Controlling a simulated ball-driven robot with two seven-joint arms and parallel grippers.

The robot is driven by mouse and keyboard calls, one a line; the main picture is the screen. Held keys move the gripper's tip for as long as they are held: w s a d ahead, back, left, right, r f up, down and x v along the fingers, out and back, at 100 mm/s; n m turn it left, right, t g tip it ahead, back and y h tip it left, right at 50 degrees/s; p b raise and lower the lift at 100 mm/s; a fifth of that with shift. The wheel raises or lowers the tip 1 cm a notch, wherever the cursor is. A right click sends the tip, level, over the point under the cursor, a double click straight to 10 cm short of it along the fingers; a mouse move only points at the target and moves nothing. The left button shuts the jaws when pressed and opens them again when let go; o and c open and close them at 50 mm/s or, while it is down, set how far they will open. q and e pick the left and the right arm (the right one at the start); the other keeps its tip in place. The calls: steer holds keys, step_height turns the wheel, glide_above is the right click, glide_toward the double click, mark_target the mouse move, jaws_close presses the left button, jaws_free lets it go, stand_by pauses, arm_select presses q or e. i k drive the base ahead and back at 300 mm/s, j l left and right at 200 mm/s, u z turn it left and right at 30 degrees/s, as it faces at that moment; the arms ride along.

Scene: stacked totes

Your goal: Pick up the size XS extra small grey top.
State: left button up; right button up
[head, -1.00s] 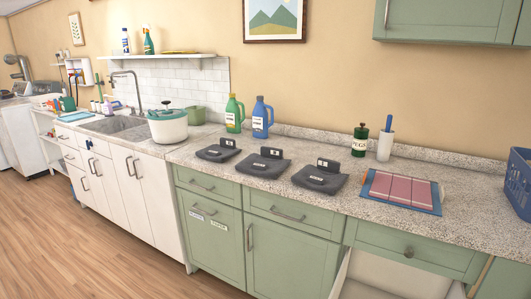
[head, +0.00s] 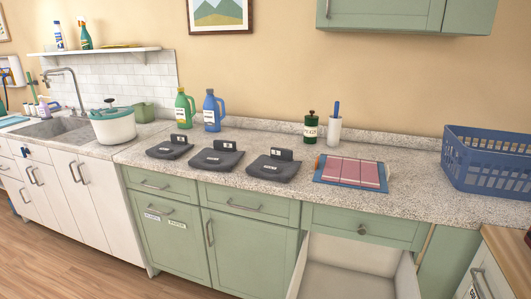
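Three folded dark grey tops lie in a row on the speckled counter (head: 400,203): a left one (head: 166,152), a middle one (head: 213,161) and a right one (head: 270,171). A small black card with a white label stands at the back of each: the left card (head: 179,138), the middle card (head: 225,145) and the right card (head: 281,154). The letters are too small to read for certain, so I cannot tell which top is XS. Neither of my grippers is in view.
A green jug (head: 185,107) and a blue jug (head: 213,110) stand behind the tops. A pink-and-blue folded item (head: 352,173) lies to their right, then a blue basket (head: 487,160). A white drawer or bin (head: 350,270) stands open below the counter.

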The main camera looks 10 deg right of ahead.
mark_target(178, 145)
steer(key=j+z, duration=0.1)
steer(key=z, duration=0.3)
steer(key=i+j+z, duration=0.1)
steer(key=z, duration=0.35)
steer(key=j+z, duration=0.1)
steer(key=z, duration=0.3)
steer(key=j+z, duration=0.25)
steer(key=j, duration=0.2)
steer(key=j+z, duration=0.25)
steer(key=j, duration=0.25)
steer(key=k+j+z, duration=0.2)
steer(key=j, duration=0.25)
steer(key=j+z, duration=0.25)
steer(key=j, duration=0.25)
steer(key=k+j+z, duration=0.25)
steer(key=j, duration=0.15)
steer(key=i, duration=0.1)
